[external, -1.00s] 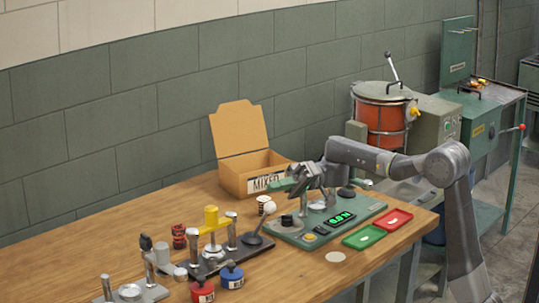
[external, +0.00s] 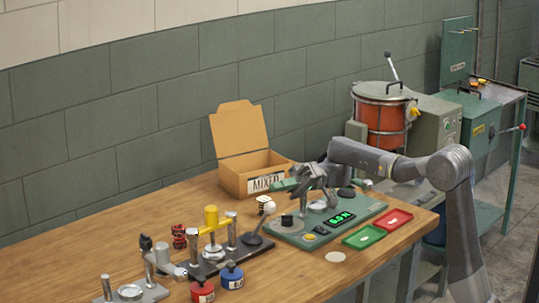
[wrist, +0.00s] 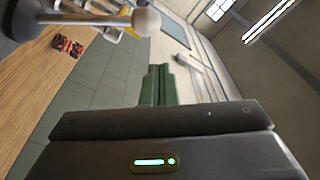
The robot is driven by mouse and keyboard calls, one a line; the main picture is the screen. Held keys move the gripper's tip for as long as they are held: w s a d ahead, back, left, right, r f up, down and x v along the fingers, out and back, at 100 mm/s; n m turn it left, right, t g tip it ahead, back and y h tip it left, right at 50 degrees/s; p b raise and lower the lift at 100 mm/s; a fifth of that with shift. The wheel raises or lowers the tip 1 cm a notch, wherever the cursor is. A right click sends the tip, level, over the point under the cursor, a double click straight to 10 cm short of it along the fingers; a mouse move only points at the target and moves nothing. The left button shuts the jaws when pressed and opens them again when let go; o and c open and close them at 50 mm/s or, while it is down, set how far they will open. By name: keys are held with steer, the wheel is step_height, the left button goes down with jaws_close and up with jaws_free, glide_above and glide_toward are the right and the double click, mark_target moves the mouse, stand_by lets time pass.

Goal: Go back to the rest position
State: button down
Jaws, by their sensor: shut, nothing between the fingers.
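My gripper (external: 308,180) is over the green tester base (external: 290,236), at the end of my bent grey arm, which reaches in from the right. Its fingers are small and partly lost against the tester's parts in the external view. It looks shut, with nothing seen held in it. In the wrist view the dark gripper body with a lit green strip fills the bottom. A white ball knob on a rod (wrist: 146,20) shows at the top of that view.
Behind the tester stands an open cardboard box (external: 232,177) marked MIXED. A green tray (external: 349,244) and a red tray (external: 385,229) lie in front on the right. A yellow-topped press (external: 211,217) and red and blue pots stand left.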

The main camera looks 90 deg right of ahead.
steer(key=w+d+f+m+p, duration=0.1)
steer(key=w+d+m+p, duration=0.1)
steer(key=p, duration=0.6)
steer(key=w+d+f+m+h+p, duration=0.1)
steer(key=w+d+m+p, duration=0.1)
steer(key=w+m+p, duration=0.3)
steer(key=w+d+f+m+p, duration=0.1)
steer(key=w+m+p, duration=0.3)
steer(key=p, duration=0.8)
steer(key=shift+w+d+g+p, duration=0.4)
steer(key=shift+w+d, duration=0.25)
steer(key=shift+d, duration=0.1)
steer(key=shift+f, duration=0.15)
